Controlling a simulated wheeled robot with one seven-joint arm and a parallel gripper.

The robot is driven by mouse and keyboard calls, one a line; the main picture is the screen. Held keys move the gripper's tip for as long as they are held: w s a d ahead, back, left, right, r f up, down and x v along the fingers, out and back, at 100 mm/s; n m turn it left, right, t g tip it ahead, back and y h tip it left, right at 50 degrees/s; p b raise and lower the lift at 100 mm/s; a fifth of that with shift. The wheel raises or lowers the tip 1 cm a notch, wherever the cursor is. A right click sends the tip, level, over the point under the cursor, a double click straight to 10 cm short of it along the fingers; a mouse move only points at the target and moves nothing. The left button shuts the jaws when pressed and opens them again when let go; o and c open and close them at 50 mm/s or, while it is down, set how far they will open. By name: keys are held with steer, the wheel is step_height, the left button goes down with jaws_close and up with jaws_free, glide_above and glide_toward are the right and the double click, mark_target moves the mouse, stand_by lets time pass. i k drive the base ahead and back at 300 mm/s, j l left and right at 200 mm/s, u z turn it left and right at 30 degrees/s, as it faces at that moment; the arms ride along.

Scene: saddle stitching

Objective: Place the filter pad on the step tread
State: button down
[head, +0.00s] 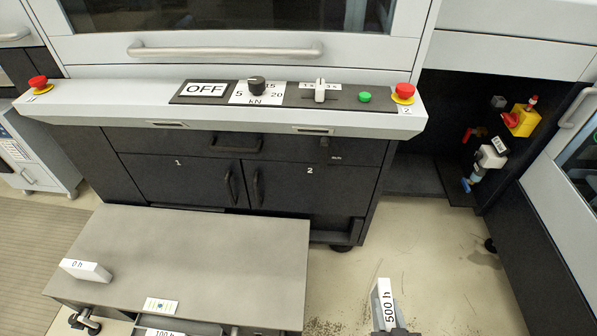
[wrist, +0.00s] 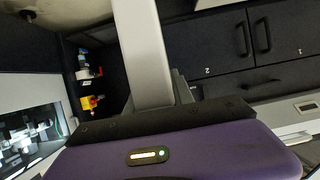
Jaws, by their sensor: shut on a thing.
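The 500 h filter pad (head: 388,303), a thin white block with a grey side, stands upright at the bottom of the head view. It is to the right of the grey step tread (head: 205,240) and apart from it in the picture. In the wrist view a pale slab (wrist: 143,50), seemingly this pad, sticks out from my gripper (wrist: 153,98). The jaws are shut on it, and their grip is partly hidden by the slab. A white 0 h block (head: 87,270) lies on the left of the tread. A small card with coloured marks (head: 160,306) lies at its front edge.
A 100 h label (head: 165,332) is cut off below the tread. The machine's control panel (head: 270,95) and dark cabinet doors (head: 180,180) stand behind. Valves (head: 490,155) sit in the right recess. Most of the tread's middle and right is bare.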

mark_target(251, 282)
steer(key=i+l+u, duration=0.15)
steer(key=u, duration=0.3)
steer(key=i+l+u, duration=0.1)
steer(key=u, duration=0.35)
steer(key=l+u, duration=0.45)
steer(key=i+l+u, duration=0.1)
steer(key=u, duration=0.35)
steer(key=l+u, duration=0.65)
steer(key=l, duration=0.2)
steer(key=l+u, duration=0.35)
steer(key=l, duration=0.1)
